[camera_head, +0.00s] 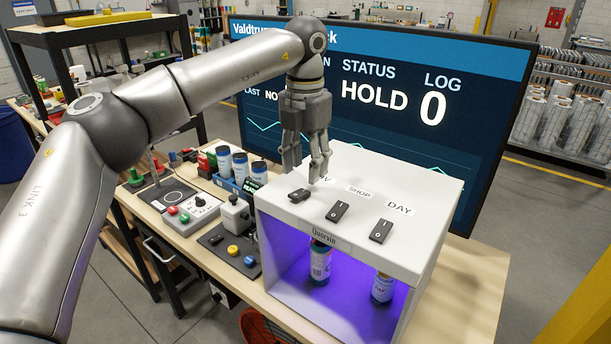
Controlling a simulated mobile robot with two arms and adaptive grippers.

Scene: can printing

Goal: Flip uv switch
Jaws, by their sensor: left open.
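The leftmost switch (299,195) sits near a label partly hidden by my fingers, of which a "V" shows. The middle switch (338,211) is by the "SHOP" label and the right switch (381,231) by the "DAY" label. The leftmost switch appears to lie at a different tilt from the other two. My left gripper (305,172) points down, open and empty, just above and behind the leftmost switch. I cannot tell whether a fingertip touches the box. My right gripper is out of view.
Inside the box, lit violet, stand two printed cans (320,263). To its left are a button panel (188,214), a joystick box (235,214) and a rack of cans (240,165). A large screen (400,95) reading "HOLD" stands behind.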

